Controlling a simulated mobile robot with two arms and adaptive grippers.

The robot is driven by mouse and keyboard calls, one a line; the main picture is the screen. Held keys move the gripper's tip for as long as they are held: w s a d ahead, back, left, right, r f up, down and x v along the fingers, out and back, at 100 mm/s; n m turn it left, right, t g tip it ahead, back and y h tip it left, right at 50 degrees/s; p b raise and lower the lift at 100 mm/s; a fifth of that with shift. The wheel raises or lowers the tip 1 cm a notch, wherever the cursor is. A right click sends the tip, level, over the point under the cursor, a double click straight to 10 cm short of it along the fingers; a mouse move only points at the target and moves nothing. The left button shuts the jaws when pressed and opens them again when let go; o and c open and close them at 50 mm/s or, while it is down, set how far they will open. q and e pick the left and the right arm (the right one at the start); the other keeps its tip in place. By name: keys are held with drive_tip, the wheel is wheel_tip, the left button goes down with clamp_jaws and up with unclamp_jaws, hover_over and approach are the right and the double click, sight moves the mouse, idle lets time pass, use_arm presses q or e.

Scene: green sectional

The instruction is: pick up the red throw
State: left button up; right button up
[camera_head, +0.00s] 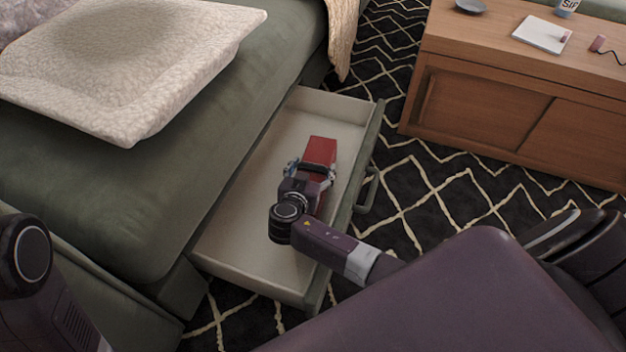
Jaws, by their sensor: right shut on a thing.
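The red throw (320,150) shows as a folded red block in the open drawer (230,240) under the green sofa. My right gripper (312,170) reaches down into the drawer and is shut on the throw. The gripper and wrist cover the near part of the throw. I cannot tell whether the throw touches the drawer floor. My left arm shows at the lower left edge, but its gripper is out of view.
The green sectional (130,200) with a pale cushion (130,60) stands left of the drawer. The drawer front with its handle (367,190) faces right. A wooden cabinet (480,110) stands at the upper right. Patterned rug (420,200) lies between them.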

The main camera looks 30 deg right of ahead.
drive_tip(key=shift+c, duration=1.3)
drive_tip(key=shift+r, duration=0.15)
